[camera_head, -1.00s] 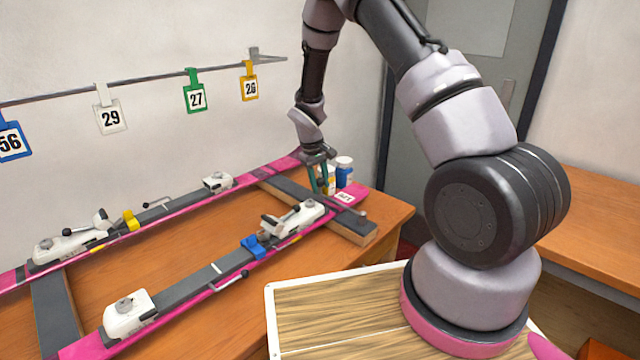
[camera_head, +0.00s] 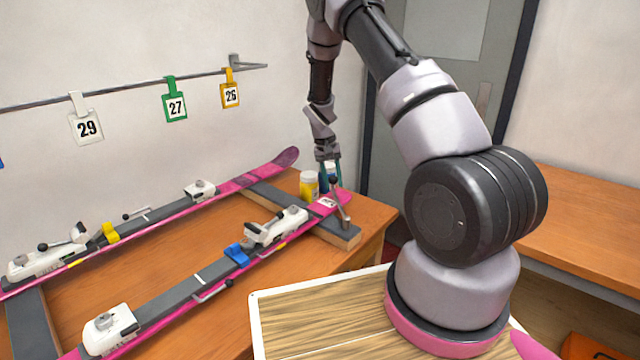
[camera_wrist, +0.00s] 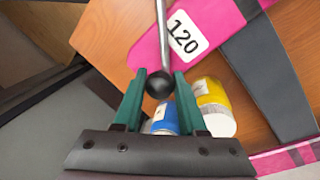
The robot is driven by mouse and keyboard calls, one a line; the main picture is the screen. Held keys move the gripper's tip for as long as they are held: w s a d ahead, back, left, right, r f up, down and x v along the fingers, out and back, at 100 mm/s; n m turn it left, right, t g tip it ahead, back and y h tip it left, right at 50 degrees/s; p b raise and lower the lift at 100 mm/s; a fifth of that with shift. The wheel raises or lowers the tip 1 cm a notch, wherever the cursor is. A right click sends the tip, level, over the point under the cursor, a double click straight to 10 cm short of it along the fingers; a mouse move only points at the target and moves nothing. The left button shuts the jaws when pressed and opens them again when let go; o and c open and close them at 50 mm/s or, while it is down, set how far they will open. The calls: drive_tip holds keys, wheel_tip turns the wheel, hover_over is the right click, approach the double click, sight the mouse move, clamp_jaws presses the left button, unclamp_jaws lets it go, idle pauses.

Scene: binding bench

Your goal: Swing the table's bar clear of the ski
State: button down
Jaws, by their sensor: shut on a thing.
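The bar (camera_head: 342,206) is a thin metal rod with a black ball knob. It rises steeply from the end of the dark padded rest (camera_head: 341,236) by the pink ski's tip (camera_head: 341,197). My gripper (camera_head: 332,180) is shut on the knob; the wrist view shows the knob (camera_wrist: 159,84) between the green fingers. In the wrist view the rod (camera_wrist: 161,35) passes in front of the pink ski, left of its "120" label (camera_wrist: 187,33). I cannot tell how much space lies between rod and ski.
A yellow jar (camera_head: 309,185) and a blue jar (camera_wrist: 165,118) stand close behind my gripper. A second pink ski (camera_head: 262,172) lies along the wall side. Numbered tags hang from a wall rail (camera_head: 140,91). Another wooden bench (camera_head: 590,215) is at right.

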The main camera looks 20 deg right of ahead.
drive_tip(key=s+d+m, duration=0.4)
drive_tip(key=d+m, duration=0.1)
drive_tip(key=d, duration=0.1)
drive_tip(key=s+d+m+g+y, duration=0.1)
drive_tip(key=s+d+m, duration=0.2)
drive_tip(key=d+m, duration=0.2)
drive_tip(key=shift+s+d, duration=0.35)
drive_tip(key=shift+d, duration=0.65)
drive_tip(key=shift+m, duration=0.3)
drive_tip(key=shift+c, duration=2.4)
unclamp_jaws()
drive_tip(key=shift+s, duration=0.1)
wheel_tip(320, 180, up, 11)
drive_tip(key=w, duration=0.2)
drive_tip(key=shift+a+f, duration=0.2)
drive_tip(key=shift+a, duration=0.15)
